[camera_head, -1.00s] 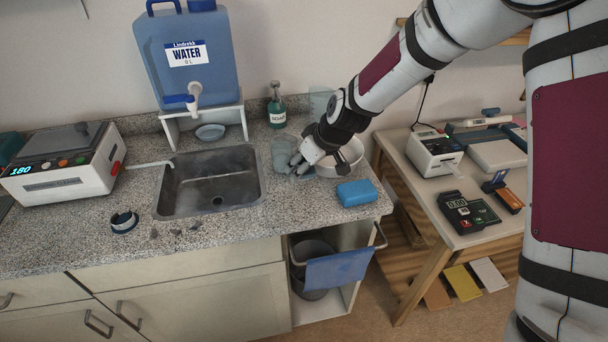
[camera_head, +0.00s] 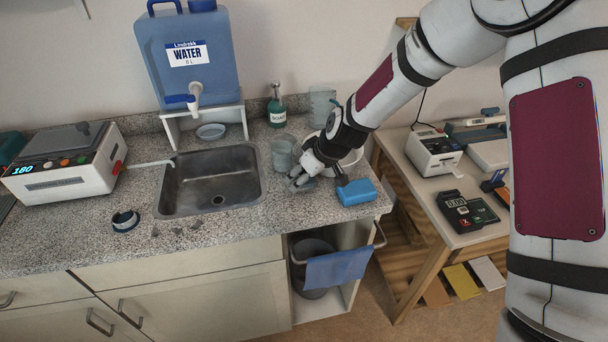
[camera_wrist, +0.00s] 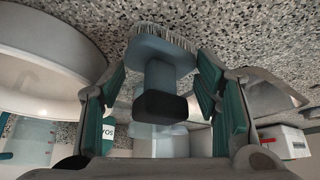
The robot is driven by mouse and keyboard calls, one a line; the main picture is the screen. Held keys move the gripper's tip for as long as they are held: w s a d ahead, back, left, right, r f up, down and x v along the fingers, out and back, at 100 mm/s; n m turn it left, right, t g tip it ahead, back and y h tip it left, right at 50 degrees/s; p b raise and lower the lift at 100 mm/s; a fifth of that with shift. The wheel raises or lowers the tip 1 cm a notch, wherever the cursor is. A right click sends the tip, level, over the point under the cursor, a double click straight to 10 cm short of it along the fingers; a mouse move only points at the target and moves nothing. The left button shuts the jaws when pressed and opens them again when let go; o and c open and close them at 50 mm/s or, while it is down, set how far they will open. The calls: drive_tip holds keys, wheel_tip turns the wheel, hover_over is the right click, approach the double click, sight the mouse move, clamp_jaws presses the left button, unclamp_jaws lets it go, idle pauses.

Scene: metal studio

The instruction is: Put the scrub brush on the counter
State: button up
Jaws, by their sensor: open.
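The scrub brush (camera_wrist: 160,75) shows in the wrist view, with pale bristles, a blue-grey head and a dark handle end. It lies between the two spread fingers of my gripper (camera_wrist: 162,68). The fingers appear apart from its sides. In the head view my gripper (camera_head: 318,180) is low over the counter (camera_head: 255,222), right of the sink and just left of the blue sponge (camera_head: 357,192). There the brush is largely hidden by the gripper. I cannot tell whether its bristles touch the counter.
A glass beaker (camera_head: 283,153) and a green soap bottle (camera_head: 277,106) stand behind the gripper. A white bowl (camera_wrist: 45,65) is close beside it. The sink (camera_head: 212,180) is empty. A blue towel (camera_head: 338,267) hangs below the counter's front edge.

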drive_tip(key=v, duration=1.2)
drive_tip(key=shift+s+r, duration=0.1)
drive_tip(key=shift+r, duration=0.05)
drive_tip(key=s+d+r+m+h, duration=0.4)
drive_tip(key=s+d+r, duration=0.7)
drive_tip(key=s+r, duration=0.1)
drive_tip(key=s+d+r+m, duration=0.2)
drive_tip(key=s+d, duration=0.1)
drive_tip(key=s, duration=0.5)
drive_tip(key=s+d+r+m+t, duration=0.1)
drive_tip(key=s+d+r+m, duration=0.1)
drive_tip(key=s, duration=0.6)
drive_tip(key=shift+s+d+r+m, duration=0.2)
drive_tip(key=shift+s+d+m, duration=0.15)
drive_tip(key=shift+d+m, duration=0.6)
drive_tip(key=shift+d, duration=0.1)
drive_tip(key=shift+c, duration=0.3)
